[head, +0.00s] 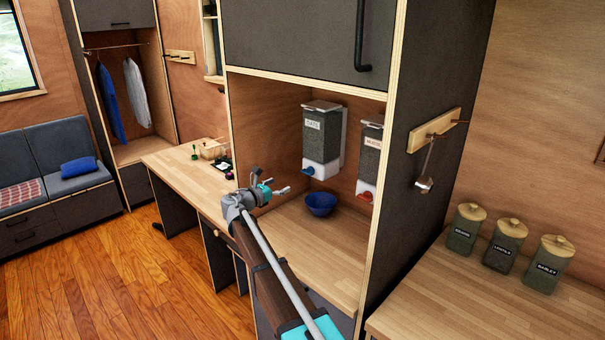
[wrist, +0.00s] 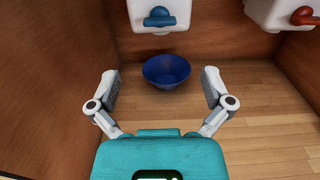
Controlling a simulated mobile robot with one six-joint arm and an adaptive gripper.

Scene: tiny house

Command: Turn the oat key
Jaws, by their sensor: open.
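The oats dispenser (head: 323,138) hangs on the niche's back wall, with a label that seems to read OATS. Its blue key (head: 308,171) is at the lower front; in the wrist view the blue key (wrist: 159,16) shows at the top centre, lying sideways. A blue bowl (head: 320,204) stands on the counter below it; the bowl also shows in the wrist view (wrist: 167,71). My gripper (head: 285,186) is open and empty, left of the dispenser in the head view. In the wrist view its fingers (wrist: 163,88) are spread below the key, apart from it, and nothing is between them.
A second dispenser (head: 370,150) with a red key (head: 366,196) hangs to the right. The niche's right side panel (head: 392,170) carries a hook rail with a hanging scoop (head: 425,183). Labelled canisters (head: 505,242) stand on the right counter. The niche counter (head: 325,250) is mostly clear.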

